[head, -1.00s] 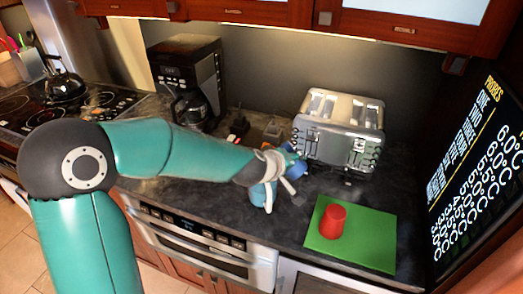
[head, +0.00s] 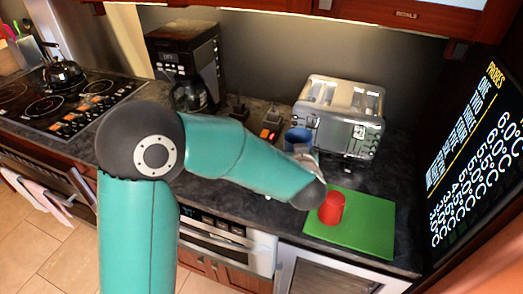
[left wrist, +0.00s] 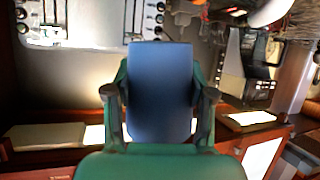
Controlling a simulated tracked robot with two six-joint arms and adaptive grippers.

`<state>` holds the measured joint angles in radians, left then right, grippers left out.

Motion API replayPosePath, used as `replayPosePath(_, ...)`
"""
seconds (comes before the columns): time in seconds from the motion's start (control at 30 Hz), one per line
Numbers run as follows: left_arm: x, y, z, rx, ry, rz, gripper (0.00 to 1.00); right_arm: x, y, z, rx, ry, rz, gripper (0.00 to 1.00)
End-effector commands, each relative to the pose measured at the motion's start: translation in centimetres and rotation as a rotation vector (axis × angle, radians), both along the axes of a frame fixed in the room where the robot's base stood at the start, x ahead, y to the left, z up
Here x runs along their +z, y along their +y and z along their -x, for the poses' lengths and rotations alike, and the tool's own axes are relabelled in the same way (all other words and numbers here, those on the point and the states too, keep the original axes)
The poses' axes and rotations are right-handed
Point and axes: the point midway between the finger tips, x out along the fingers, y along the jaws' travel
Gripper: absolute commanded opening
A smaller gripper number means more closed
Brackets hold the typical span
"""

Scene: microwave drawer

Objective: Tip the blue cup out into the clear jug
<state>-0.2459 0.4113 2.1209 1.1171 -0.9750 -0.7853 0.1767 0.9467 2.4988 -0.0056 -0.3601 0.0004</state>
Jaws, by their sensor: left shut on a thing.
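The blue cup (head: 298,139) is in front of the toaster's left side in the head view and looks roughly upright. My left gripper is shut on it; in the left wrist view the gripper's green fingers (left wrist: 159,98) press both sides of the blue cup (left wrist: 160,72). What the cup holds cannot be seen. I cannot make out a clear jug in either view; my left arm covers part of the counter in front of the cup. My right gripper is not in view.
A red cup (head: 331,208) stands on a green mat (head: 372,228) at the right, close to my left forearm. A silver toaster (head: 345,112) stands behind. A black coffee maker (head: 196,60) is at the back left. Dark cabinets hang above.

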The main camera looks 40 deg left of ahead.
Motion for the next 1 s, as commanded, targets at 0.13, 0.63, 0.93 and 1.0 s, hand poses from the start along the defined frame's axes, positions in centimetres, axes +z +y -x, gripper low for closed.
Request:
replayPosePath(0.13, 0.2, 0.0, 0.0, 0.000, -0.002, 0.003, 0.17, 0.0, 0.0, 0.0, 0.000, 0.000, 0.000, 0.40)
replayPosePath(0.63, 4.0, 0.0, 0.0, 0.001, -0.003, 0.005, 0.17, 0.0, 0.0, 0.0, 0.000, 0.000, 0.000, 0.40)
replayPosePath(0.93, 4.0, 0.0, 0.0, 0.000, -0.002, 0.005, 0.17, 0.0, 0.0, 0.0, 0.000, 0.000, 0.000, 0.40)
replayPosePath(1.0, 4.0, 0.0, 0.0, 0.001, -0.002, 0.006, 0.17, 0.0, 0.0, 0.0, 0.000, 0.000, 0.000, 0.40)
